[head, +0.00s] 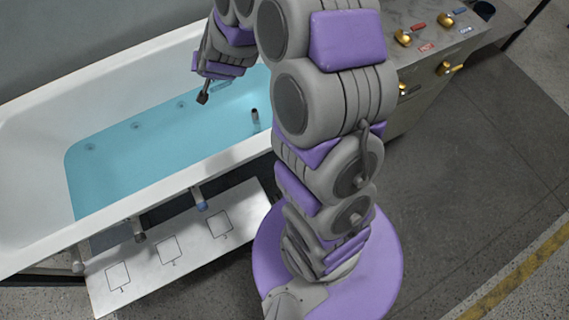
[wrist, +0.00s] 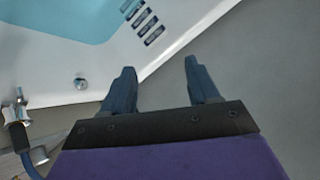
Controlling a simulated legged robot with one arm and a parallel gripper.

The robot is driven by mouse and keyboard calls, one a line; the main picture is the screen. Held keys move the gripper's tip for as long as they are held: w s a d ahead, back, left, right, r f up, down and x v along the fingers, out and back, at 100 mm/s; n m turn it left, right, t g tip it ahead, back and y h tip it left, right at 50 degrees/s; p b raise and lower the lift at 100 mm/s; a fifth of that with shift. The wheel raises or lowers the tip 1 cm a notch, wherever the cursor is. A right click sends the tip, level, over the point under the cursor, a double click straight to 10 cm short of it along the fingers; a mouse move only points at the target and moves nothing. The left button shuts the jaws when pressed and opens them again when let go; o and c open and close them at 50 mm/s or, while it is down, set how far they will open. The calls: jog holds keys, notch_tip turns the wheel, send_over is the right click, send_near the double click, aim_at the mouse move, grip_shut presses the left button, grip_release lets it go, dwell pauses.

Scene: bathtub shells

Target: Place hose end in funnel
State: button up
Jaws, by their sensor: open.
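My gripper (head: 203,97) is over the far side of the bathtub in the head view. In the wrist view my gripper (wrist: 158,66) has its two dark fingers apart, with nothing between them. At the lower left of the wrist view, a thin blue hose (wrist: 28,162) runs below a metal fitting (wrist: 17,112). Its free end does not show. I cannot make out a funnel in either view. A small dark cylinder (head: 255,115) stands in the tub's water, too small to identify.
The white bathtub (head: 28,200) holds blue water (head: 150,155). Fittings, one blue-tipped (head: 201,204), line its front. A white board (head: 195,250) with marked squares lies before it. A grey cabinet (head: 450,40) with brass knobs stands at the upper right. Floor at right is clear.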

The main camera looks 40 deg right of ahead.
jog(key=s+a+r+n+g+y, duration=0.2)
jog(key=s+a+r+n, duration=0.15)
jog(key=s, duration=0.55)
jog(key=s+a+r+n+g+y, duration=0.1)
jog(key=s+a+r+n+g, duration=0.25)
jog(key=s, duration=0.55)
jog(key=s+d+r+g+h, duration=0.1)
jog(key=s+d+r+g, duration=0.1)
jog(key=s, duration=1)
jog(key=s+d+r+g+h, duration=0.1)
jog(key=s+d+r+g, duration=0.1)
jog(key=s, duration=1)
jog(key=shift+r+g, duration=0.2)
jog(key=shift+g, duration=0.45)
